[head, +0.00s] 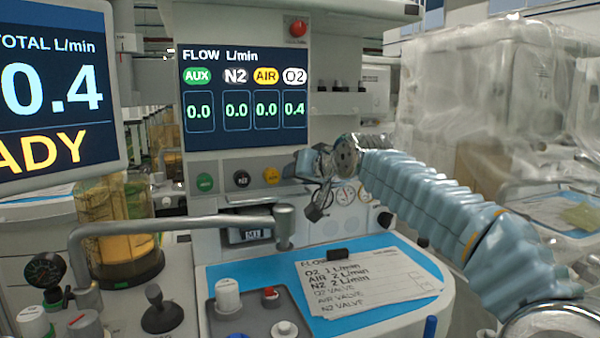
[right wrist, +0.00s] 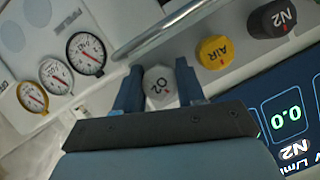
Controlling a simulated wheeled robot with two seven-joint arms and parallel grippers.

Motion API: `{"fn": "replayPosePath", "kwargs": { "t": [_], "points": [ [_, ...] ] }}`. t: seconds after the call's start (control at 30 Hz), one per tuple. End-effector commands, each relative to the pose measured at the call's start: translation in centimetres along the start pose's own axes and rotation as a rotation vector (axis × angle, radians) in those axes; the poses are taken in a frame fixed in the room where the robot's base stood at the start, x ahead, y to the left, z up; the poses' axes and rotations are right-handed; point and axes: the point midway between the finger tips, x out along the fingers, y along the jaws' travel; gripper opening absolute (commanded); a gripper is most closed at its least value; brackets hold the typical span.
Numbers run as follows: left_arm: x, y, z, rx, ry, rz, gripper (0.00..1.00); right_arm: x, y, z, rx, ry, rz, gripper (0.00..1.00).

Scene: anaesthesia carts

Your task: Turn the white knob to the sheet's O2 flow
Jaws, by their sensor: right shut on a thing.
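The white O2 knob (right wrist: 160,86) sits between the two fingers of my right gripper (right wrist: 159,90) in the right wrist view, and the gripper is shut on it. In the head view my right gripper (head: 318,168) reaches the knob row from the right and hides the white knob. The flow screen (head: 246,98) reads O2 0.4, with AUX, N2 and AIR at 0.0. The paper sheet (head: 368,284) lies on the blue mat and lists O2 1 L/min, AIR 2 L/min and N2 2 L/min. My left gripper is not in view.
The green knob (head: 205,182), black N2 knob (head: 242,179) and yellow AIR knob (head: 271,176) sit left of my right gripper. A grey bent pipe (head: 180,224) crosses in front. A large screen (head: 55,95) shows total 0.4. Gauges (right wrist: 86,53) sit beside the O2 knob.

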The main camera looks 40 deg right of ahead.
Motion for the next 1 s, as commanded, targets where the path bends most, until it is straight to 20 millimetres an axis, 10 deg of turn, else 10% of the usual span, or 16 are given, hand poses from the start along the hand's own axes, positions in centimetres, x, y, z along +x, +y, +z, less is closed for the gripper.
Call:
{"fn": "replayPosePath", "kwargs": {
  "t": [1.0],
  "points": [
    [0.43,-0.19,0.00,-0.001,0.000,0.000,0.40,0.02,0.06,0.07,-0.341,-0.002,0.142,0.08]
  ]
}}
